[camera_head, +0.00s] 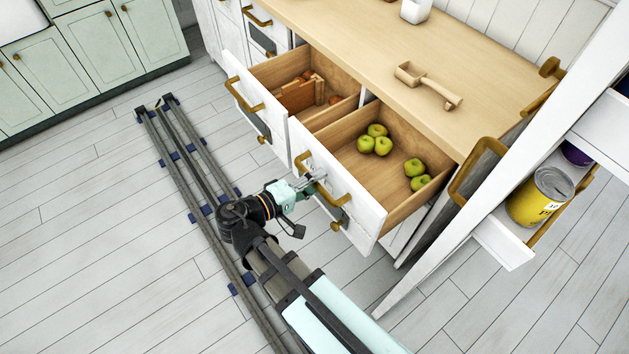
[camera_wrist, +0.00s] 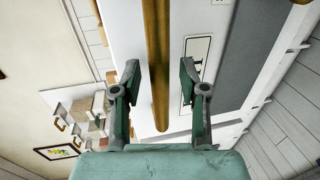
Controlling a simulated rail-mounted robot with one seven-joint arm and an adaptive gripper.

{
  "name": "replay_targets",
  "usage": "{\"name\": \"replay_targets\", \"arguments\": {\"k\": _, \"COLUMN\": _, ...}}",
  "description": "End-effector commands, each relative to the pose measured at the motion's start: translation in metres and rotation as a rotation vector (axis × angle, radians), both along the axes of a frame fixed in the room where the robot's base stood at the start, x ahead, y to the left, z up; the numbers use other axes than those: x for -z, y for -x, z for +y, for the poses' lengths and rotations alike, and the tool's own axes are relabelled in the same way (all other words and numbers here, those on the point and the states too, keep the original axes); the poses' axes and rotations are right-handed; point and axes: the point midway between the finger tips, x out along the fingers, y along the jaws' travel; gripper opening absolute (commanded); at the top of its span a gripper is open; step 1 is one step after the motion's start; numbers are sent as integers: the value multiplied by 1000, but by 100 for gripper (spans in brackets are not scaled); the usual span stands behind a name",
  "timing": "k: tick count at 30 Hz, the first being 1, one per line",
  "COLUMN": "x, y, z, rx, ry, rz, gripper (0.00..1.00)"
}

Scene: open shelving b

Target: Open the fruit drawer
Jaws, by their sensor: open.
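The fruit drawer (camera_head: 352,156) stands pulled out from the counter in the head view, with several green apples (camera_head: 376,141) inside. Its white front has a brass bar handle (camera_head: 333,197). My gripper (camera_head: 311,182) is at the upper left part of this handle. In the wrist view, my gripper (camera_wrist: 159,82) is open, with one finger on each side of the handle (camera_wrist: 157,40). Gaps show between the fingers and the bar. The handle's near end lies between the fingertips.
A second open drawer (camera_head: 240,92) to the left holds a wooden crate (camera_head: 300,95) and round brownish items. At right, a white shelf unit (camera_head: 507,240) holds a yellow can (camera_head: 540,197). Floor at left is clear beyond the rail.

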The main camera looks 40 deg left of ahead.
Motion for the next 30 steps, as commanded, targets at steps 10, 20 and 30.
{"name": "replay_targets", "arguments": {"k": 10, "x": -7, "y": 36, "z": 10, "rx": -3, "ry": -1, "rz": 0, "gripper": 43}}
{"name": "replay_targets", "arguments": {"k": 20, "x": -19, "y": 94, "z": 23, "rx": -3, "ry": -1, "rz": 0, "gripper": 43}}
{"name": "replay_targets", "arguments": {"k": 30, "x": -23, "y": 114, "z": 27, "rx": 1, "ry": 0, "rz": 0, "gripper": 43}}
